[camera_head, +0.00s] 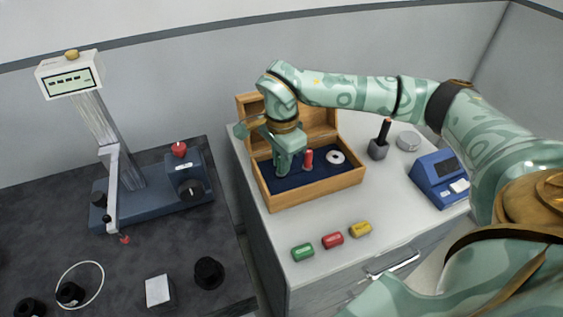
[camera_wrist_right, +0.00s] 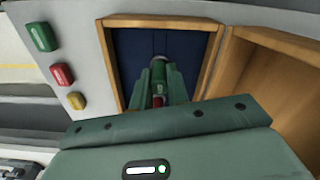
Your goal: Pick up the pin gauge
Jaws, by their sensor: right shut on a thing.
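The pin gauge appears as a short cylinder with a green end (camera_wrist_right: 158,72) and a red end (camera_wrist_right: 157,101) in the right wrist view. In the head view its red end (camera_head: 308,157) shows just right of my right gripper (camera_head: 285,168); the rest is hidden behind the gripper. My right gripper reaches down into the open wooden box (camera_head: 318,192) and is shut on the gauge. In the wrist view its fingers (camera_wrist_right: 159,90) lie on either side of the gauge, over the navy lining. I cannot tell whether the gauge touches the lining. My left gripper is not in view.
A white ring (camera_head: 336,157) lies in the box. Green (camera_head: 302,252), red (camera_head: 333,240) and yellow (camera_head: 360,229) pieces lie in front. A blue device (camera_head: 439,180) and a dark stand (camera_head: 379,147) are right. A measuring stand (camera_head: 125,170) is on the dark table left.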

